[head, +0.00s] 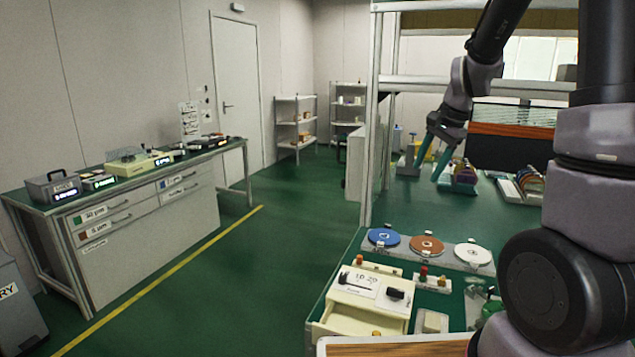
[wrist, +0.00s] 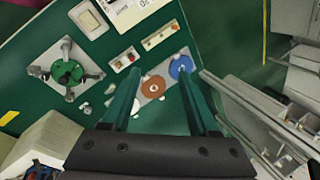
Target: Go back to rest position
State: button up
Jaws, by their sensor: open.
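My gripper (head: 434,160) hangs from my raised arm over the far part of the green-topped bench (head: 440,205) in the head view. Its two teal fingers are spread apart. In the wrist view, my gripper (wrist: 160,88) is open, with nothing between its fingertips. It is above the bench, apart from the discs. A blue disc (head: 383,237), a brown disc (head: 426,245) and a white disc (head: 473,254) sit in a row on a grey plate. The brown disc (wrist: 154,87) and blue disc (wrist: 182,66) also show in the wrist view.
A cream machine (head: 365,298) stands at the near end of the bench. A metal frame post (head: 371,140) rises at the bench's left edge. Racks of coloured pieces (head: 520,188) lie farther back. A second bench (head: 140,165) stands left. The green floor between the benches is clear.

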jog(key=s+a+r+n+t, duration=0.1)
jog(key=s+r+n+t, duration=0.1)
jog(key=s+r, duration=0.5)
jog(key=s+a+r+n+t, duration=0.2)
jog(key=s+r+n, duration=0.3)
jog(key=s, duration=0.8)
notch_tip(320, 180, up, 3)
jog(key=shift+s+f+n, duration=0.1)
jog(key=shift+s+n, duration=0.05)
jog(key=shift+n, duration=0.15)
